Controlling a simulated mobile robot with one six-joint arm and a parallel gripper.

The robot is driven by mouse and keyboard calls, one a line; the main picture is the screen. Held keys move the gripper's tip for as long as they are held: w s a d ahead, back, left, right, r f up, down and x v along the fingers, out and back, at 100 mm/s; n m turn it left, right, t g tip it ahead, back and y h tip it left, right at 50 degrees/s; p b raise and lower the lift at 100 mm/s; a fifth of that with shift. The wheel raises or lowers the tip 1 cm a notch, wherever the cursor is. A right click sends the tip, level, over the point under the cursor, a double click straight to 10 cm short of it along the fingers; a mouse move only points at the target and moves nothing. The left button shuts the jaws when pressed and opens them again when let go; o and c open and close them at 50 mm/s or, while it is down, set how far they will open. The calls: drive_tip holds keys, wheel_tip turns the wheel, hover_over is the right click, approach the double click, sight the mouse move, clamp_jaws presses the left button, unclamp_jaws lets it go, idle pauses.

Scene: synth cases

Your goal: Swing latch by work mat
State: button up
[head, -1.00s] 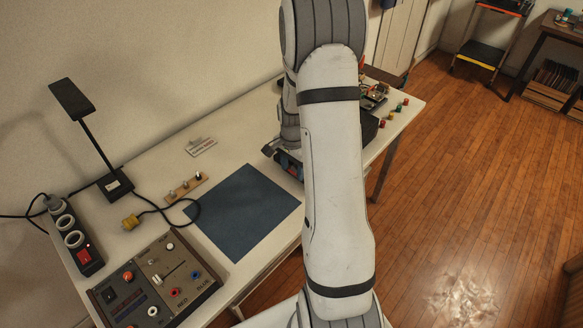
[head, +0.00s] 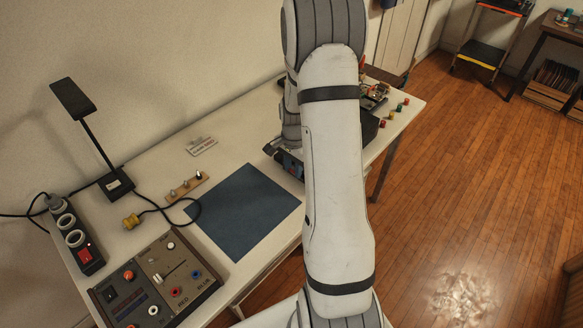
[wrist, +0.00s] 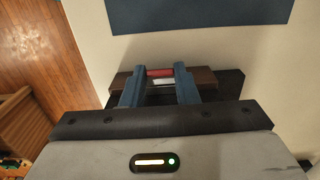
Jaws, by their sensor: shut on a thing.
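The blue work mat (head: 243,211) lies flat on the white table, and its edge shows at the top of the wrist view (wrist: 195,14). Beside it, in the wrist view, is a dark brown wooden base (wrist: 204,78) with a red bar (wrist: 160,72) and a pale metal strip just below it; I take this for the latch. My gripper (wrist: 158,82) has its two blue fingers on either side of the red bar and is shut on it. In the head view my arm hides the latch and most of the gripper.
A control panel (head: 150,282), a power strip (head: 75,238), a desk lamp (head: 92,135), a yellow plug (head: 131,221) and a wooden strip with several knobs (head: 187,186) stand left of the mat. A small sign (head: 201,146) lies behind. Small coloured parts (head: 395,110) lie at the far right corner.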

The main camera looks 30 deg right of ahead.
drive_tip(key=shift+d+r+g+y+p, duration=0.15)
drive_tip(key=shift+d+g+y+p, duration=0.15)
drive_tip(key=shift+d+y+p, duration=0.25)
drive_tip(key=shift+w+d+g+y, duration=0.2)
drive_tip(key=shift+d+g+y, duration=0.1)
drive_tip(key=shift+y, duration=0.55)
drive_tip(key=o, duration=1)
drive_tip(key=v, duration=0.7)
drive_tip(key=shift+r, duration=0.4)
